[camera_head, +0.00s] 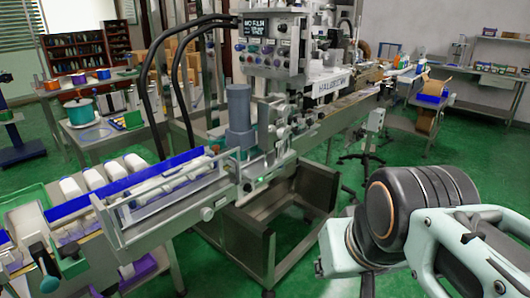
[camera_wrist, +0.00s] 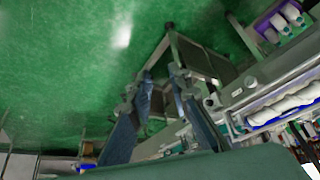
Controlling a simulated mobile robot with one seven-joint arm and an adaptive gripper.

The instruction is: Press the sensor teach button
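The sleeve applicator (camera_head: 285,50) stands in the middle of the head view, with a small display reading "NO FILM" and rows of coloured buttons on its control panel (camera_head: 262,50). A small green light (camera_head: 260,180) shows low on the machine beside the conveyor. I cannot tell which part is the sensor teach button. My gripper (camera_wrist: 162,78) shows in the wrist view with its two dark blue fingers apart and nothing between them. It points over the green floor and the metal frame under the machine, touching nothing that I can see. Its fingers do not show in the head view.
The conveyor (camera_head: 150,205) with white bottles and blue guides runs along the lower left; bottles also show in the wrist view (camera_wrist: 285,95). An open metal bin (camera_head: 275,225) stands below the machine.

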